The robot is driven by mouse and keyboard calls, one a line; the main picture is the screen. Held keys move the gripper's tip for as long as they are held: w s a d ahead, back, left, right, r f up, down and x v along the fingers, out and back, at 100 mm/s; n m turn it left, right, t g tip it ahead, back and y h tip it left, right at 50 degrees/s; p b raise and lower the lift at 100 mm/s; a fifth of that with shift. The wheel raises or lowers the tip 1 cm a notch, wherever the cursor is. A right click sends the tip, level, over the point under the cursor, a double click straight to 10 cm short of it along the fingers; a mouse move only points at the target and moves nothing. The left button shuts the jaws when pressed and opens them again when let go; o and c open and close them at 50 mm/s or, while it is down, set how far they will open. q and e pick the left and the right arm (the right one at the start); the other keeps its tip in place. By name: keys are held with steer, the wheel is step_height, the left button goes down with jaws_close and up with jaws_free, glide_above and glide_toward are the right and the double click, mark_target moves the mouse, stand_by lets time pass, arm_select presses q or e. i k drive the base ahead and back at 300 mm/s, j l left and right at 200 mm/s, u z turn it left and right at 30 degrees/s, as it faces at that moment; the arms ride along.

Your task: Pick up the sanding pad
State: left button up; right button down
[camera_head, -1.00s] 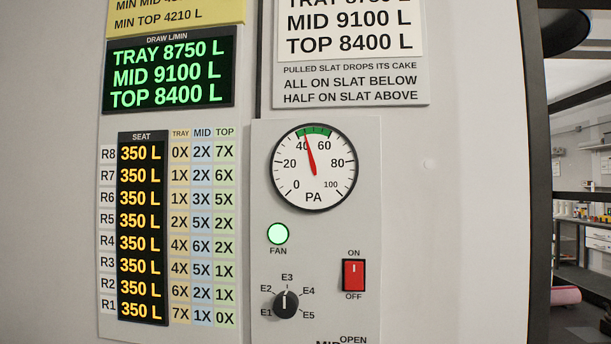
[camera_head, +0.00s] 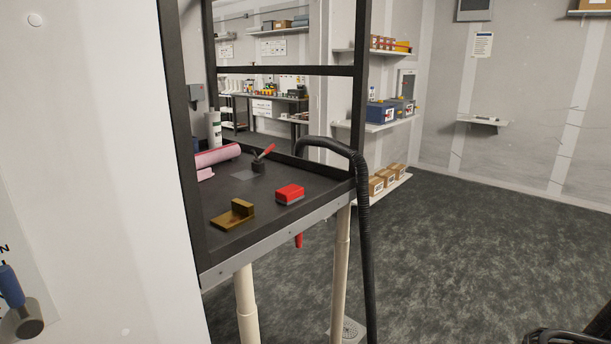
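A red block with a grey lower layer (camera_head: 290,194) lies on the dark bench top (camera_head: 275,219), near its front edge; it looks like the sanding pad, though I cannot be certain from its shape alone. Nothing is on top of it.
A brown angled block (camera_head: 234,215) lies left of the red block. Behind are a red-handled tool (camera_head: 262,157), a pink roll (camera_head: 217,155) and a white tube (camera_head: 214,130). A black hose (camera_head: 364,220) hangs at the bench's right corner. Open floor (camera_head: 470,240) lies right.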

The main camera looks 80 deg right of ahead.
mark_target(288, 196)
steer(key=z, duration=2.4)
